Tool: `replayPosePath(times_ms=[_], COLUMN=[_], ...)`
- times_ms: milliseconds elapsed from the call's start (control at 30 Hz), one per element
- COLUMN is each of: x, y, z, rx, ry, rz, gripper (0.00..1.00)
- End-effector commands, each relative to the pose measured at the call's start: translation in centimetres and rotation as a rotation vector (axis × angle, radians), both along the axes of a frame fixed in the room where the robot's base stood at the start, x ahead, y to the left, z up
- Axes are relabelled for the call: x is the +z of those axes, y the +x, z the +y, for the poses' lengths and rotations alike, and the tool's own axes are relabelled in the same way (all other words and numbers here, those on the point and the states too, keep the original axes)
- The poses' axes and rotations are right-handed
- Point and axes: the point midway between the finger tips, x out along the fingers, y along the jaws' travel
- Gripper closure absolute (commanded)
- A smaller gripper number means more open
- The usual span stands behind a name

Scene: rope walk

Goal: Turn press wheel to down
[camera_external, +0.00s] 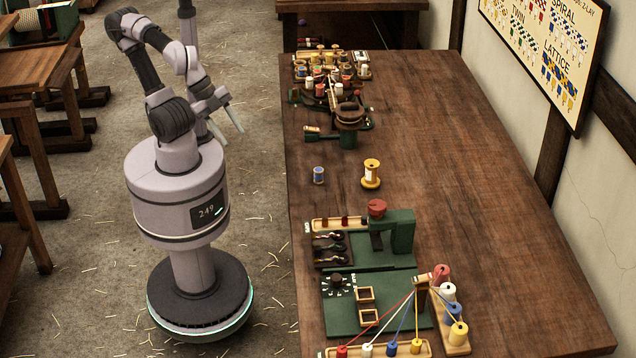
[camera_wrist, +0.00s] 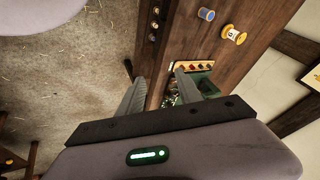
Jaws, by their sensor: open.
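A green C-shaped press (camera_external: 400,232) stands on the table with a red round wheel (camera_external: 376,207) on top. In the wrist view, part of a green body, likely the press (camera_wrist: 208,88), shows just right of the right finger; its wheel is not clear there. My gripper (camera_external: 231,137) is open and empty, over the floor at the left of the table, well away from the press. Its two spread fingers (camera_wrist: 159,77) also show in the wrist view. Which way the wheel is turned cannot be told.
The long wooden table (camera_external: 470,200) is bare along its right side. A green board (camera_external: 345,318) with a dial and strung cords lies nearer. A brown round device (camera_external: 348,113) stands farther back.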

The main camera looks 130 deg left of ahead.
Motion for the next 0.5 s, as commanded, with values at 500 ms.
replayPosePath(times_ms=[500], x=[-5.0], y=[30.5], z=[4.7], rx=[-0.069], ry=[-0.249], rz=[-0.772], gripper=[0.33])
